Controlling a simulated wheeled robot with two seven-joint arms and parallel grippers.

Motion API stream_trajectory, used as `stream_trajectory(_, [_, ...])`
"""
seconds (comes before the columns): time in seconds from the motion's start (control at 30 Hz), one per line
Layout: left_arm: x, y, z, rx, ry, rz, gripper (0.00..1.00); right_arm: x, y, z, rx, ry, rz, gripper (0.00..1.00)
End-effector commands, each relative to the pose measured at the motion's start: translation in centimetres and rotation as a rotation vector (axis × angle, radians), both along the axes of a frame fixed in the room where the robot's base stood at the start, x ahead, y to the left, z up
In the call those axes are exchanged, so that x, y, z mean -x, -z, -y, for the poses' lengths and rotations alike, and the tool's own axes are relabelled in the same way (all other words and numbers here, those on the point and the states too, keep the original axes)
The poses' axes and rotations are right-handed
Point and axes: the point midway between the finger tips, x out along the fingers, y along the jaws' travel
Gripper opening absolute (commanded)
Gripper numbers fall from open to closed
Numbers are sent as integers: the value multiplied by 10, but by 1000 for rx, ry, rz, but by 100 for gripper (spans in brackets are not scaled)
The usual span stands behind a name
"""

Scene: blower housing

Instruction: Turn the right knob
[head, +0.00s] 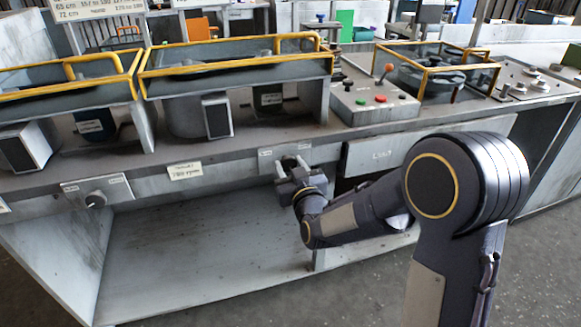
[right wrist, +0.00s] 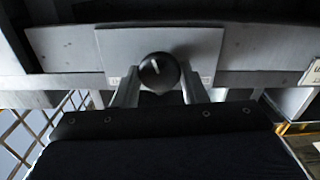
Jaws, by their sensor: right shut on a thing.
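The right knob (right wrist: 159,72) is a round dark knob with a short white mark near the top of its face, pointing roughly up in the right wrist view. It sits on a pale plate (right wrist: 200,45) with small labels at both sides. My right gripper (head: 291,164) is at this plate on the bench front in the head view, where it hides the knob. In the right wrist view its two fingers (right wrist: 159,84) are on either side of the knob, shut on it. The left knob (head: 95,199) is on its own plate at the left. My left gripper is not in view.
The bench front has a small label (head: 184,171) between the knobs and a drawer-like panel (head: 382,154) at the right. Yellow-railed housings (head: 235,68) and a control box with buttons (head: 372,101) stand on top. The space under the bench is open.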

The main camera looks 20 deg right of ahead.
Motion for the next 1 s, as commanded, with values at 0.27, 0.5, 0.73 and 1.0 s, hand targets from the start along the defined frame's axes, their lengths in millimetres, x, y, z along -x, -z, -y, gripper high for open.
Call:
stream_trajectory(0.27, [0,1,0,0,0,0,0,0,0,0,18,0,1,16])
stream_trajectory(0.5, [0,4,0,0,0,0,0,0,1,-1,125,-1,5,16])
stream_trajectory(0.73, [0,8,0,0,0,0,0,0,0,-1,317,-1,13,16])
stream_trajectory(1.0, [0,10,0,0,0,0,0,0,0,-2,576,-1,21,16])
